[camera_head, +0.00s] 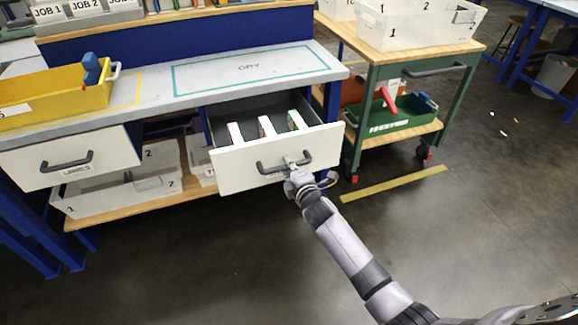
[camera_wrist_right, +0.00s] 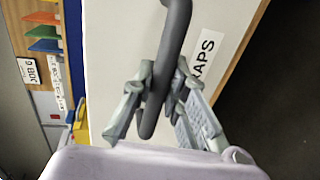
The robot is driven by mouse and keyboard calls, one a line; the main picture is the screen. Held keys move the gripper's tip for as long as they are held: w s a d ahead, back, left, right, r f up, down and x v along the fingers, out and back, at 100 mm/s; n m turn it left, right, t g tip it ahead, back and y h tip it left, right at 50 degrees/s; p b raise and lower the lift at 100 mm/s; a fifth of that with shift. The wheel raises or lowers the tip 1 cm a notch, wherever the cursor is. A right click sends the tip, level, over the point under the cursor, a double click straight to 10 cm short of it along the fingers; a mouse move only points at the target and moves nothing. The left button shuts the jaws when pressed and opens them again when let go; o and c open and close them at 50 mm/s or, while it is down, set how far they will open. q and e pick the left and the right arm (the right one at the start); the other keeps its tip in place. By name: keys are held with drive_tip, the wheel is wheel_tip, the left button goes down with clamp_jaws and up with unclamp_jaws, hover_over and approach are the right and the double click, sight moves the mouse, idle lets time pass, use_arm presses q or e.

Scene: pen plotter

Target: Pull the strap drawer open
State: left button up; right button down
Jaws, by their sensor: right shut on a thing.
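The strap drawer (camera_head: 232,172) is a white-fronted drawer under the right part of the workbench, and it stands open with its inside showing. Three narrow items, one of them green-topped (camera_head: 297,120), stand in it. Its dark grey bar handle (camera_head: 270,168) is on the front; in the right wrist view the handle (camera_wrist_right: 172,40) runs between my fingers, beside a label (camera_wrist_right: 206,56) of which "APS" is readable. My right gripper (camera_head: 292,165) is shut on the handle's right part; it also shows in the right wrist view (camera_wrist_right: 158,98). My left gripper is not in view.
A second white drawer (camera_head: 110,150) to the left is shut or nearly so. A yellow bin (camera_head: 60,95) stands on the bench (camera_head: 190,90). A green cart (camera_head: 362,115) stands close on the right. The floor (camera_head: 200,260) in front is clear.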

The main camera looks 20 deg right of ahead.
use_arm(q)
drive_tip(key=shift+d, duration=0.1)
use_arm(e)
drive_tip(key=c, duration=1.6)
unclamp_jaws()
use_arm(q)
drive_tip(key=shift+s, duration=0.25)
use_arm(e)
drive_tip(key=shift+o, duration=0.2)
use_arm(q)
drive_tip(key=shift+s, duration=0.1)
use_arm(e)
drive_tip(key=v, duration=1.2)
